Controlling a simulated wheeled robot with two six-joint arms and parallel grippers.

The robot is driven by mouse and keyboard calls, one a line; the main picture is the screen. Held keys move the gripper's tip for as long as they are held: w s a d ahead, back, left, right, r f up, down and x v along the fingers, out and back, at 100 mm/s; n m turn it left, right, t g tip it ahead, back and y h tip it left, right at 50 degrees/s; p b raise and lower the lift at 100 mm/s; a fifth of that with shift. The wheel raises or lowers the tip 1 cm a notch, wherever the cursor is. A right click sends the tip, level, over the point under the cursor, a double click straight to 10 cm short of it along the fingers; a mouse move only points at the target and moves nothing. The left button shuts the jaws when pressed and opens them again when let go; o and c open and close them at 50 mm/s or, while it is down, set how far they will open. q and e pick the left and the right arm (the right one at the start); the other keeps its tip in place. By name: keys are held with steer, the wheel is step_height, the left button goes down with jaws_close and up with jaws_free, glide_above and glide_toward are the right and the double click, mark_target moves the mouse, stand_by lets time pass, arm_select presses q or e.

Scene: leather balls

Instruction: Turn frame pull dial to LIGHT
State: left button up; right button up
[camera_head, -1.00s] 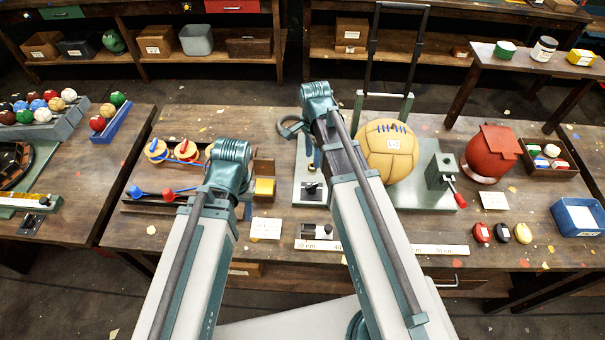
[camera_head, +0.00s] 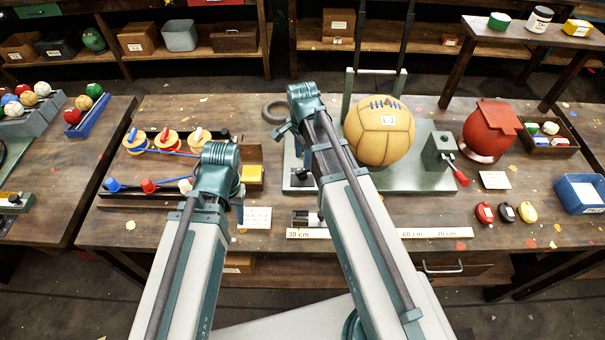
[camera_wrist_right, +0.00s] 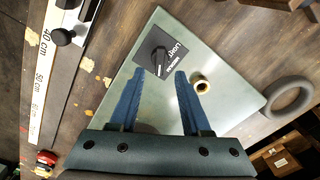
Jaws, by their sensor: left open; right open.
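The frame pull dial (camera_wrist_right: 158,60) is a black knob on a dark square plate with white lettering, one word looking like LIGHT. In the right wrist view it lies just beyond and between my right gripper's fingertips (camera_wrist_right: 160,73). The blue fingers are apart with nothing between them; I cannot tell if they touch the dial. The knob's exact pointing is too small to read. The dial sits on a pale green base plate (camera_wrist_right: 218,75). In the head view my right arm hides much of this area. My left gripper (camera_head: 239,206) is mostly hidden under its arm, left of the plate.
A tan leather ball (camera_head: 381,135) stands on the plate beside a green clamp block (camera_head: 438,150) with a red handle. A brass stud (camera_wrist_right: 201,84) is near my right finger. A grey ring (camera_wrist_right: 289,97) lies beside the plate. A ruler (camera_head: 420,233) lies along the front.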

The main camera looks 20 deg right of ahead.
mark_target(303, 170)
arm_select(q)
step_height(303, 170, down, 5)
steer(key=b, duration=0.4)
steer(key=shift+f, duration=0.15)
arm_select(e)
step_height(303, 170, down, 5)
steer(key=shift+f, duration=0.15)
jaws_close()
